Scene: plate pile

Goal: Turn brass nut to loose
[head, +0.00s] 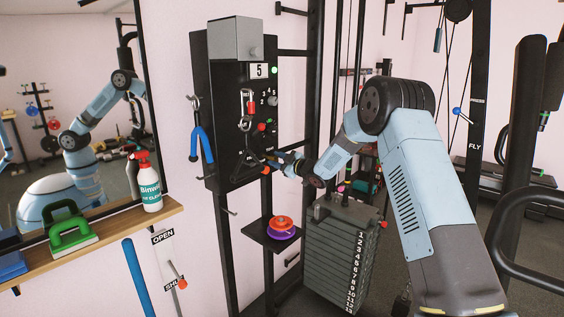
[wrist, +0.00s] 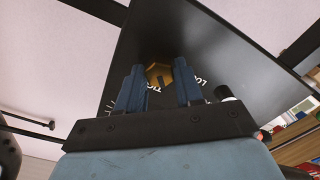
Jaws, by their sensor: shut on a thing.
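The brass nut (wrist: 157,72) shows in the wrist view as a gold six-sided piece with a dark notch, on a black panel (wrist: 215,45). White lettering beside it is partly hidden by my fingers; "LO" is readable on the right. My gripper (wrist: 159,80) has one blue finger on each side of the nut and is shut on it. In the head view my gripper (head: 273,160) reaches the lower part of the black panel (head: 225,130) from the right, and the nut is hidden there.
A red lever, a carabiner and knobs sit on the panel above my gripper. A blue-handled tool (head: 202,143) hangs at its left. Below are a small shelf with orange and purple discs (head: 281,226) and a numbered weight stack (head: 340,250). A spray bottle (head: 148,185) stands on the left ledge.

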